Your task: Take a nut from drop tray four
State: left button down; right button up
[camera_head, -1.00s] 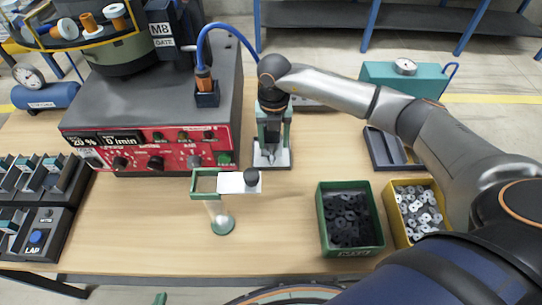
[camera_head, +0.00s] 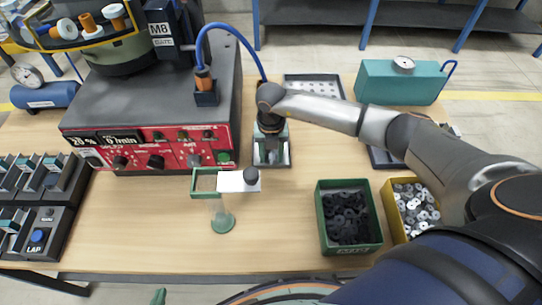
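My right gripper (camera_head: 271,148) points down at a small grey tray (camera_head: 271,164) just right of the red-fronted feeder controller. Its teal fingers are low over or inside this tray; my wrist covers part of it from above. I cannot tell whether the fingers are apart or hold anything, and no nut can be made out. No number four is readable on the tray. A green tip at the bottom edge looks like part of my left gripper (camera_head: 158,297); the rest is out of the picture.
A green funnel stand (camera_head: 204,195) with a white plate stands in front of the controller (camera_head: 150,149). A green bin (camera_head: 349,249) of dark parts and a yellow bin (camera_head: 388,205) of washers stand right. A perforated tray (camera_head: 312,86) and teal box (camera_head: 403,84) lie behind my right arm.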

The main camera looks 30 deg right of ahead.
grip_shut()
jog(key=shift+r, duration=0.15)
dwell(0.4)
